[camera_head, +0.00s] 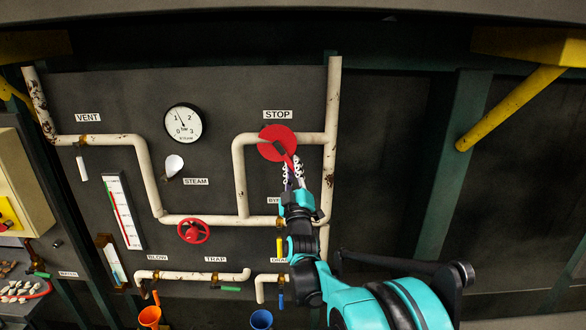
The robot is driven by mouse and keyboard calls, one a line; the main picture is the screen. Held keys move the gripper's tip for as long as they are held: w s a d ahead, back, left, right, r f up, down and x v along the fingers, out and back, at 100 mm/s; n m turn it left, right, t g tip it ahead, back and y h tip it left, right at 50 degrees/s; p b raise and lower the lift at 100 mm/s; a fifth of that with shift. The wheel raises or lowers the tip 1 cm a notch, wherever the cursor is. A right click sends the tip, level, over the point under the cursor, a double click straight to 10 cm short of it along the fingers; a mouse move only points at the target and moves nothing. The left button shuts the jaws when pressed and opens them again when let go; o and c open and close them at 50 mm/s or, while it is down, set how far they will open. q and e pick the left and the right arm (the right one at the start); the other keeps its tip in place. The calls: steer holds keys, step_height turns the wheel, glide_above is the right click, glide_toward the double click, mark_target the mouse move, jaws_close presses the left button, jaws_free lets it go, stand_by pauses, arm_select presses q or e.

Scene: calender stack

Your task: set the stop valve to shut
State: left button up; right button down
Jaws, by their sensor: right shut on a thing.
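The stop valve sits under the STOP label (277,115), in front of a round red plate (274,133) on the cream pipe. Its red lever (288,159) slants down and to the right from the dark hub. My right gripper (293,168) reaches up from below and is shut on the lower part of the lever. The fingers partly hide the lever's end and the pipe behind. My left gripper is not in view.
A red handwheel (193,230), a gauge (184,123) and the STEAM whistle-like fitting (173,165) are left of the stop valve. A yellow handle (279,246) hangs close beside my right arm.

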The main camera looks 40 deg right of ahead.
steer(key=shift+w+a+f+m+g+h, duration=0.25)
steer(key=shift+w+a+m+g+h, duration=0.4)
steer(key=shift+m, duration=1.15)
steer(key=shift+w+a+f+m+g+h, duration=0.4)
steer(key=shift+m+g+h, duration=0.45)
steer(key=shift+m, duration=0.95)
steer(key=shift+w+a+f+m+g+h, duration=0.1)
steer(key=shift+w+a+m+g+h, duration=0.45)
steer(key=shift+m, duration=1.25)
steer(key=shift+s+a+g, duration=0.15)
steer(key=shift+g, duration=0.2)
steer(key=c, duration=1.5)
jaws_free()
steer(key=shift+r, duration=0.1)
steer(key=v, duration=1.2)
